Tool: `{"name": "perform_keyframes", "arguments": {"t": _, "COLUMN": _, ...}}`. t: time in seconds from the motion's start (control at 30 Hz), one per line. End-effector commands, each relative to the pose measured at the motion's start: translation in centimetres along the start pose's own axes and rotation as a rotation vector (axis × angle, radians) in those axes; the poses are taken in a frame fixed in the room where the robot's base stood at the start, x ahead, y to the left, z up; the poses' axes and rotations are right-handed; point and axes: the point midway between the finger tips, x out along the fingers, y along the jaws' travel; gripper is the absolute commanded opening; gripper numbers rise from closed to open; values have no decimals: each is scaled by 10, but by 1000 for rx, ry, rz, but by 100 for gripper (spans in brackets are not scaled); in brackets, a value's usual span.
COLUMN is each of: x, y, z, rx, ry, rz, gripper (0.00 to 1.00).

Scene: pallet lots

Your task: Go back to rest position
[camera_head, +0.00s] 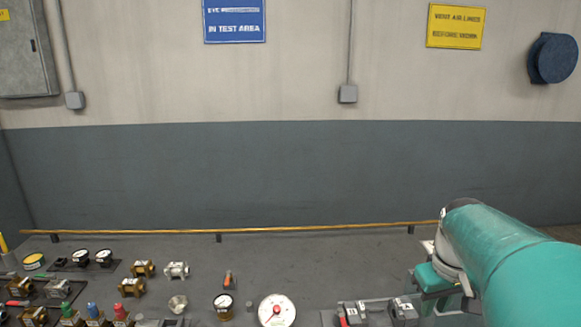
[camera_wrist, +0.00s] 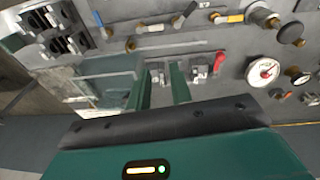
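My arm reaches in from the right edge in the head view, and my gripper (camera_head: 437,284) is low at its end, over the right part of the bench. In the wrist view the two green fingers of my gripper (camera_wrist: 160,85) stand apart with a gap between them. I see nothing held in the gap. Small switches on the panel show just beyond the fingertips. In the head view the fingertips are partly hidden, so their height above the bench is hard to tell.
The grey bench (camera_head: 325,257) has a brass rail (camera_head: 300,229) along its back. Several brass fittings are at left. The bench's back middle is clear.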

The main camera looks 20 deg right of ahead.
Motion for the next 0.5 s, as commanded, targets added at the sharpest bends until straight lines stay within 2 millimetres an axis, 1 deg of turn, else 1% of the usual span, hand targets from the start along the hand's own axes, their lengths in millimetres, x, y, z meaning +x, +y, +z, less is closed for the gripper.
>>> {"name": "perform_keyframes", "arguments": {"t": 0.03, "x": -8, "y": -32, "z": -1, "rx": -26, "ry": 36, "rz": 4, "gripper": 21}}
{"name": "perform_keyframes", "arguments": {"t": 0.07, "x": -12, "y": -48, "z": -1, "rx": -33, "ry": 56, "rz": 5, "gripper": 21}}
{"name": "perform_keyframes", "arguments": {"t": 0.1, "x": -15, "y": -69, "z": 0, "rx": -42, "ry": 82, "rz": 4, "gripper": 21}}
{"name": "perform_keyframes", "arguments": {"t": 0.17, "x": -20, "y": -100, "z": 5, "rx": -56, "ry": 123, "rz": 0, "gripper": 21}}
{"name": "perform_keyframes", "arguments": {"t": 0.2, "x": -24, "y": -119, "z": 10, "rx": -65, "ry": 149, "rz": -5, "gripper": 21}}
{"name": "perform_keyframes", "arguments": {"t": 0.27, "x": -27, "y": -147, "z": 18, "rx": -78, "ry": 190, "rz": -16, "gripper": 21}}
{"name": "perform_keyframes", "arguments": {"t": 0.3, "x": -29, "y": -165, "z": 25, "rx": -87, "ry": 216, "rz": -26, "gripper": 21}}
{"name": "perform_keyframes", "arguments": {"t": 0.4, "x": -31, "y": -202, "z": 44, "rx": -104, "ry": 276, "rz": -55, "gripper": 21}}
{"name": "perform_keyframes", "arguments": {"t": 0.5, "x": -31, "y": -227, "z": 61, "rx": -115, "ry": 320, "rz": -84, "gripper": 21}}
